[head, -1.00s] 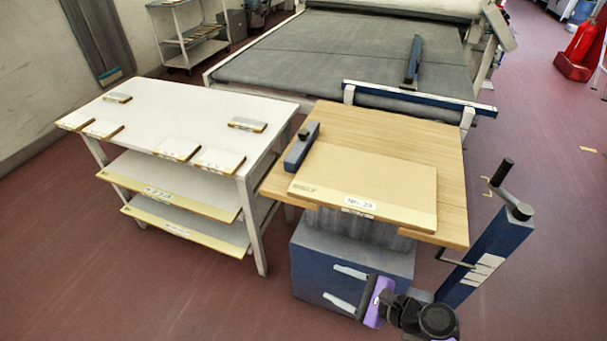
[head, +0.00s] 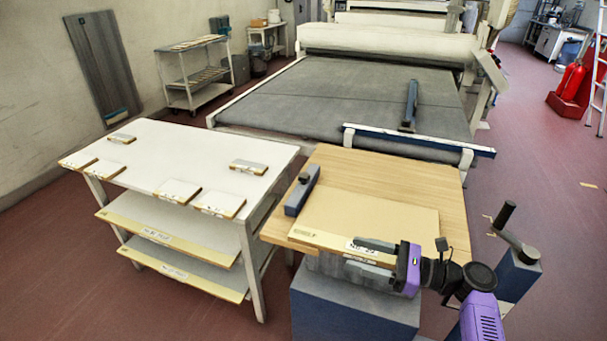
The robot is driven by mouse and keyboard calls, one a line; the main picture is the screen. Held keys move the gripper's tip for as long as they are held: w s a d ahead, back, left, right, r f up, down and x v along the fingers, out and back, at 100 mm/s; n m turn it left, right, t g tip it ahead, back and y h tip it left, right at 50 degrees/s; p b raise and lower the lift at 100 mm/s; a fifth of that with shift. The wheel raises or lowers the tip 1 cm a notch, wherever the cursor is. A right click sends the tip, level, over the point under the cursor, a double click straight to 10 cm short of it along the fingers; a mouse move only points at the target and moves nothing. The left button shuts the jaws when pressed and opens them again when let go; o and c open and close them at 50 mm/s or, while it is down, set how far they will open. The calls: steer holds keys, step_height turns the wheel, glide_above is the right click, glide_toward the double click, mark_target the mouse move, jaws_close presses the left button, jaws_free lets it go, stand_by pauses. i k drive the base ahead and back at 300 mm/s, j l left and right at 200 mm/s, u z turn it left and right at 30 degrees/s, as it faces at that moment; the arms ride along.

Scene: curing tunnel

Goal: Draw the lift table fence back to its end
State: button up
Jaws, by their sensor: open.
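The lift table (head: 425,180) has a wooden top over a blue-grey base. A dark blue-grey bar with a black knob, which looks like the fence (head: 302,192), lies along the top's left edge. A flat tan board (head: 370,217) with a labelled front strip lies on the top, to the right of the fence. My gripper (head: 354,256) is open and empty at the board's front edge, its grey fingers pointing left. It is apart from the fence, to its right and nearer the camera. The fingers hide part of the board's label and front edge.
A white table (head: 190,150) with small sample pieces and lower shelves stands at left. Behind the lift table is a grey conveyor bed (head: 340,92) with a blue crossbar (head: 420,141). A crank handle (head: 515,232) stands at right.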

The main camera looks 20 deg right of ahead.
mark_target(307, 180)
steer(key=i+l, duration=0.1)
steer(key=i, duration=0.85)
